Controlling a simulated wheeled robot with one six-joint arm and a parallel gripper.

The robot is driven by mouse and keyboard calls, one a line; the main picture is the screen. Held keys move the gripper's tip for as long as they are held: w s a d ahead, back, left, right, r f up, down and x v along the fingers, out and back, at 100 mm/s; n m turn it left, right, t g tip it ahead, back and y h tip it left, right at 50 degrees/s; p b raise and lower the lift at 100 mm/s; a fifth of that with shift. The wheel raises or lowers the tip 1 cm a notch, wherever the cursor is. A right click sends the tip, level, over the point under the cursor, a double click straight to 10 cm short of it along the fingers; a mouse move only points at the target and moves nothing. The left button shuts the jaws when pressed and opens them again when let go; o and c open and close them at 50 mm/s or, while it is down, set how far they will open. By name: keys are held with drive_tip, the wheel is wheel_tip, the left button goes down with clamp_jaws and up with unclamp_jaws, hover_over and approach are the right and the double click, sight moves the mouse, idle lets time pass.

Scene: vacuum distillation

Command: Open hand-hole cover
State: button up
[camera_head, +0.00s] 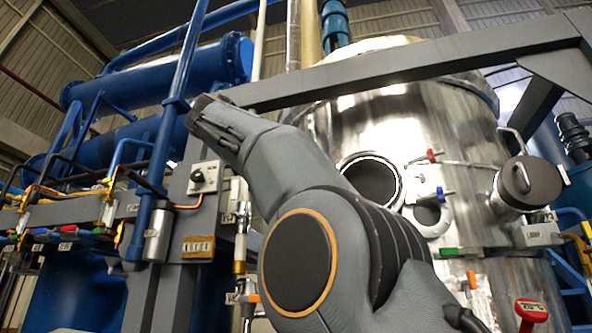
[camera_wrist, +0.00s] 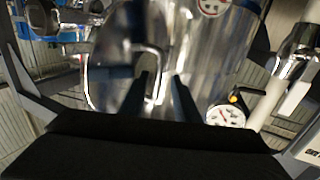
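The steel vessel (camera_head: 460,115) has a round dark hand-hole cover (camera_head: 532,182) on a side neck at the right in the head view. A bent metal handle (camera_head: 514,133) shows at its upper edge. In the wrist view a round, blurred, shiny cover (camera_wrist: 108,78) with a looped metal handle (camera_wrist: 150,48) lies ahead. My gripper (camera_wrist: 160,82) is open, with its two dark fingers apart. The handle's right leg shows between the fingertips in the picture; I cannot tell whether they touch it.
A grey beam (camera_head: 410,65) crosses in front of the vessel. A round port (camera_head: 371,181) and a smaller port (camera_head: 427,216) sit left of the cover. A gauge (camera_wrist: 226,115) and a pipe (camera_wrist: 268,98) stand right of my fingers. Blue pipework (camera_head: 170,72) fills the left.

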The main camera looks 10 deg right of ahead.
drive_tip(key=v, duration=0.5)
drive_tip(key=shift+s+a, duration=0.25)
